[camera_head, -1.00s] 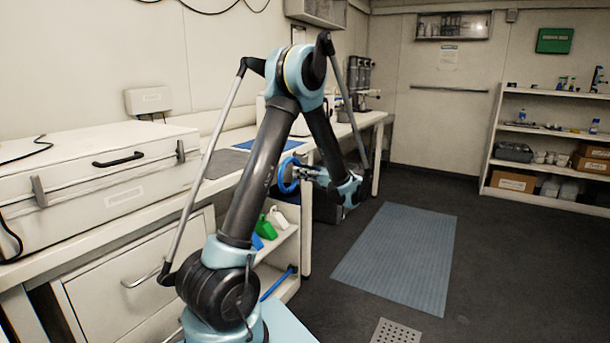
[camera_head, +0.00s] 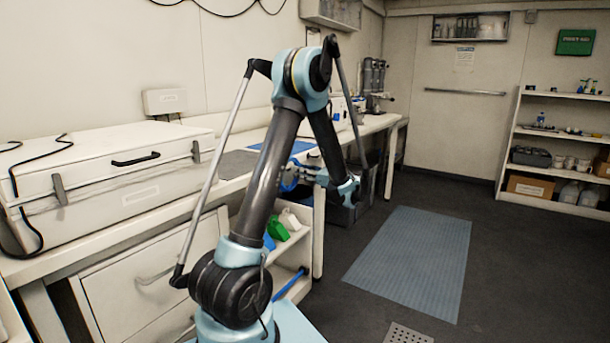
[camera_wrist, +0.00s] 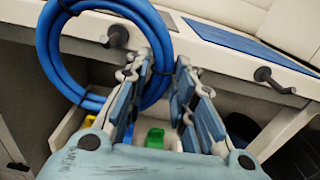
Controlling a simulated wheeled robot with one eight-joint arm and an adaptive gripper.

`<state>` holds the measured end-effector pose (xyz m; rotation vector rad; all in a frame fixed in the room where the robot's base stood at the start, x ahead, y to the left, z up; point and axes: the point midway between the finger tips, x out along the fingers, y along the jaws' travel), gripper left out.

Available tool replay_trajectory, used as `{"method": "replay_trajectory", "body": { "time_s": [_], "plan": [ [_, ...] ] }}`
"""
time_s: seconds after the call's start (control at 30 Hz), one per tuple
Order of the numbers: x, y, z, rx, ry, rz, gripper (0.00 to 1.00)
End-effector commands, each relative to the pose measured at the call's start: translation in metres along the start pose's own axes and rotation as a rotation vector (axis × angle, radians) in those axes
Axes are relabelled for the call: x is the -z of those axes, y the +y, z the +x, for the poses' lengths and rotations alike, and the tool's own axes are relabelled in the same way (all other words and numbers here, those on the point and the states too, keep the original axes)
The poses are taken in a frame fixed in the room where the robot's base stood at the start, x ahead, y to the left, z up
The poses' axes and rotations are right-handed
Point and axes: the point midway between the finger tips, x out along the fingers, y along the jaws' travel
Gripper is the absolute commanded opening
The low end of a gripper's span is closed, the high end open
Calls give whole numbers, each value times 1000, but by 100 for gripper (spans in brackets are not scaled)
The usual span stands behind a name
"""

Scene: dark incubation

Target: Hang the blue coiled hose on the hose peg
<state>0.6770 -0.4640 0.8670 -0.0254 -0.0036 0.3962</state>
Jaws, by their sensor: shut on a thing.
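The blue coiled hose (camera_wrist: 48,47) fills the upper left of the wrist view, and part of it shows in the head view (camera_head: 288,180) beside the bench. My gripper (camera_wrist: 166,68) is shut on the right side of the coil. A dark peg (camera_wrist: 117,36) on the bench's front edge appears inside the ring of the coil; I cannot tell whether the coil is around it or only in front of it. A second dark peg (camera_wrist: 272,80) is on the same edge to the right and is bare. In the head view my gripper (camera_head: 308,172) is small and partly hidden by my arm.
Below the bench edge is an open shelf (camera_head: 298,244) with green, blue and white items. A blue mat (camera_wrist: 235,42) lies on the bench top. A grey-blue floor mat (camera_head: 410,262) and open floor are to the right. A stocked shelf unit (camera_head: 508,150) stands at the far right.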

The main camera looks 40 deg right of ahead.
Motion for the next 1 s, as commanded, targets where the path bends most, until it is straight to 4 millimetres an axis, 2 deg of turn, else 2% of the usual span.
{"method": "replay_trajectory", "body": {
  "time_s": [0.2, 0.47, 0.7, 1.0],
  "plan": [
    [1, 1, 14, -2, 0, 0, 0],
    [13, 0, 25, -1, 0, 0, 0],
    [24, 0, 24, 1, 0, 0, 0],
    [27, 0, 23, 1, 0, 0, 0]
  ]
}}
